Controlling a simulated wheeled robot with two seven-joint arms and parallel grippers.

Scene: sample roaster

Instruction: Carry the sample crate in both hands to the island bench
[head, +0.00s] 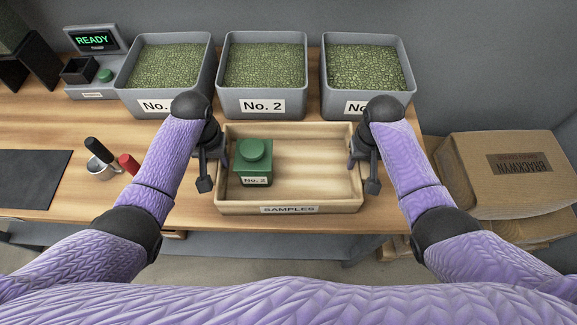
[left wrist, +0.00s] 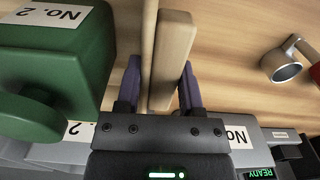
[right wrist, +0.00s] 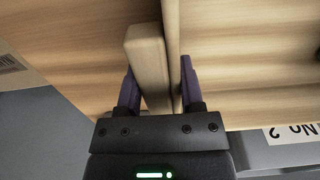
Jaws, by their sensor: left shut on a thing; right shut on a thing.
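The sample crate (head: 290,208) is a shallow light-wood tray labelled SAMPLES, at the front edge of the wooden bench. A green canister (head: 253,160) marked No. 2 stands upright in its left part; the rest of the crate is empty. My left gripper (head: 214,172) is shut on the crate's left side; the left wrist view shows its fingers astride a wooden grip block (left wrist: 171,60). My right gripper (head: 364,172) is shut on the right side, with its fingers around the matching block (right wrist: 149,65). I cannot tell whether the crate is lifted clear of the bench.
Several grey bins of green beans (head: 262,65) stand behind the crate. A READY device (head: 92,40) is at the back left. A metal cup (head: 100,168) with black- and red-handled tools nearby and a dark mat (head: 32,178) are left. No island bench is visible.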

